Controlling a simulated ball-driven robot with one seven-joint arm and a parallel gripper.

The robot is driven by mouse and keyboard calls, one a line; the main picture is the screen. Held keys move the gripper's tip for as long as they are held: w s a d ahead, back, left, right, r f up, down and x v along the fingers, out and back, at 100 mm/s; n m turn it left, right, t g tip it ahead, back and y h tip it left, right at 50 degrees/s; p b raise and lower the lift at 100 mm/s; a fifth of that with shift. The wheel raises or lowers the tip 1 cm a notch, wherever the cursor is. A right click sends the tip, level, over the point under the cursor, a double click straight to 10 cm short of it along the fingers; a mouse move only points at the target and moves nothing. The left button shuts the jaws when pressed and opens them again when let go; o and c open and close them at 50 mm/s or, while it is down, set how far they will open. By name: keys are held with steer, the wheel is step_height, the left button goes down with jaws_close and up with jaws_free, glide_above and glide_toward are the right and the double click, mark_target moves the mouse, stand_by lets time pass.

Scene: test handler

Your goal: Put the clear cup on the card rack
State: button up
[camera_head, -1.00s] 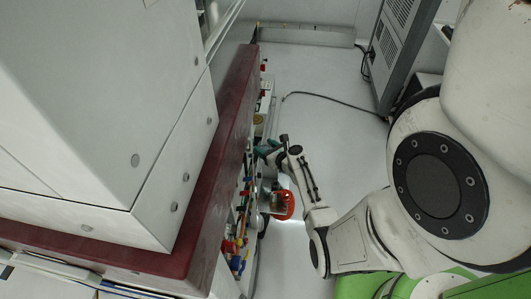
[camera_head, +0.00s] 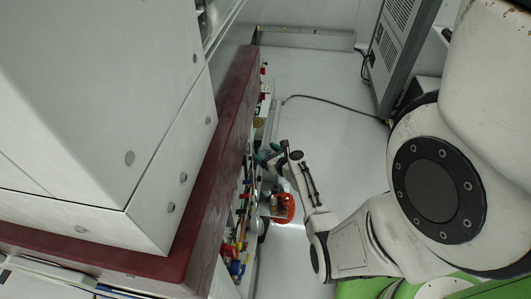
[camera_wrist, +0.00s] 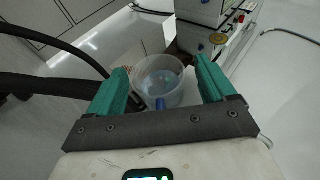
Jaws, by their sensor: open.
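The clear cup (camera_wrist: 160,82) is a translucent round tub in the wrist view. It sits between and just beyond the two teal fingers of my gripper (camera_wrist: 163,69), with a visible gap to at least the right finger. My gripper is open. A small blue part shows at the cup's near side; I cannot tell what it is. In the head view my gripper (camera_head: 266,156) is at the edge of the cluttered bench side, and the cup cannot be made out there. I cannot clearly identify the card rack in either view.
A white boxy unit (camera_wrist: 206,38) with a yellow round part and a red button stands behind the cup. Black hoses (camera_wrist: 55,45) run at the left. An orange-red container (camera_head: 282,207) is near my forearm. The pale floor (camera_head: 330,110) is open.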

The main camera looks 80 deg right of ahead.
steer(key=p+v, duration=0.2)
steer(key=v, duration=0.9)
steer(key=shift+s+a+p, duration=0.25)
steer(key=shift+s+p, duration=0.05)
steer(key=shift+s, duration=0.05)
